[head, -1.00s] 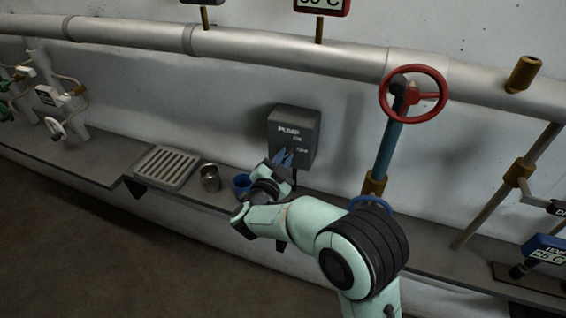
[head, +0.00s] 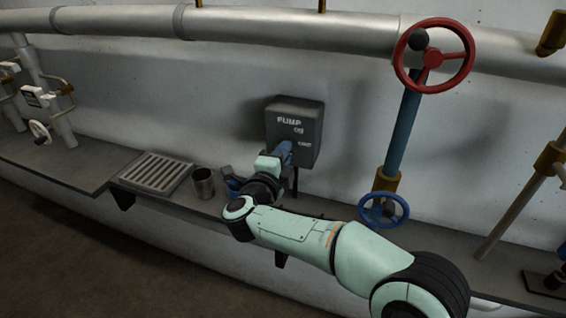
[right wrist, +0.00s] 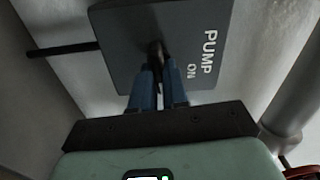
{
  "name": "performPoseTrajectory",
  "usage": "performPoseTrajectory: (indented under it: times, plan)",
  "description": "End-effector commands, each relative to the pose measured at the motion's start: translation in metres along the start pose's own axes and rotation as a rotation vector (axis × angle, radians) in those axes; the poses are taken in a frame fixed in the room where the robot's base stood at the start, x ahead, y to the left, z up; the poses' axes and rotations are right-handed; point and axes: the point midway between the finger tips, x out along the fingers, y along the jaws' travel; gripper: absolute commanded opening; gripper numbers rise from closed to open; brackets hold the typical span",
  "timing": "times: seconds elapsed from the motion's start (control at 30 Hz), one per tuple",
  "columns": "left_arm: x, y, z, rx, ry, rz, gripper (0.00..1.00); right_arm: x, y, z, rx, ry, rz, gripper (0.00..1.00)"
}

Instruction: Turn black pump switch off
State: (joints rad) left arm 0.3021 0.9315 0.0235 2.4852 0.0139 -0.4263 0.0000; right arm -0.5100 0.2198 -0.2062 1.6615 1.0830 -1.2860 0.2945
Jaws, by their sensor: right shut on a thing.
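The dark grey pump box (head: 303,117) is mounted on the white wall above the shelf, with "PUMP" and "ON" lettering on its face. The box also shows in the right wrist view (right wrist: 128,50). My right gripper (head: 283,150) is at the lower left of the box face. In the right wrist view its blue fingers (right wrist: 160,84) are closed around the black switch lever (right wrist: 156,52) that sticks out of the face. The fingers hide the lever's end, and the arm hides the area below the box. My left gripper is not in view.
A red handwheel (head: 434,57) on a blue pipe stands right of the box, with a blue handwheel (head: 384,209) lower down. A metal cup (head: 203,184), a blue item (head: 233,184) and a slotted drain tray (head: 156,173) are on the shelf (head: 60,163) to the left.

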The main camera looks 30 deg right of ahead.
Motion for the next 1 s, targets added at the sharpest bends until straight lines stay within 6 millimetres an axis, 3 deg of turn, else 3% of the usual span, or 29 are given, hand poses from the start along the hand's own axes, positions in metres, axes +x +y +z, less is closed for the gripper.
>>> performPoseTrajectory:
  times: [0.23, 0.77, 0.8, 0.87, 1.0]
  plan:
    - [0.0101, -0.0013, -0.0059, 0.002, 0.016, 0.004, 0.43, 0.0018, -0.0010, -0.0023, 0.090, 0.006, -0.005, 0.00]
    - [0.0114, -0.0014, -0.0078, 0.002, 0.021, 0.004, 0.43, 0.0015, -0.0029, -0.0024, 0.119, 0.005, -0.006, 0.00]
    - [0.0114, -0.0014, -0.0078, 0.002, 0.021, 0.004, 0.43, 0.0015, -0.0029, -0.0024, 0.119, 0.005, -0.006, 0.17]
    - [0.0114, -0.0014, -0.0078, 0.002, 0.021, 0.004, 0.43, 0.0015, -0.0026, -0.0023, 0.118, 0.005, -0.005, 0.37]
    - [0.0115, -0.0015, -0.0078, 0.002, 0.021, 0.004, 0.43, 0.0011, -0.0015, -0.0016, 0.115, 0.004, -0.003, 0.39]
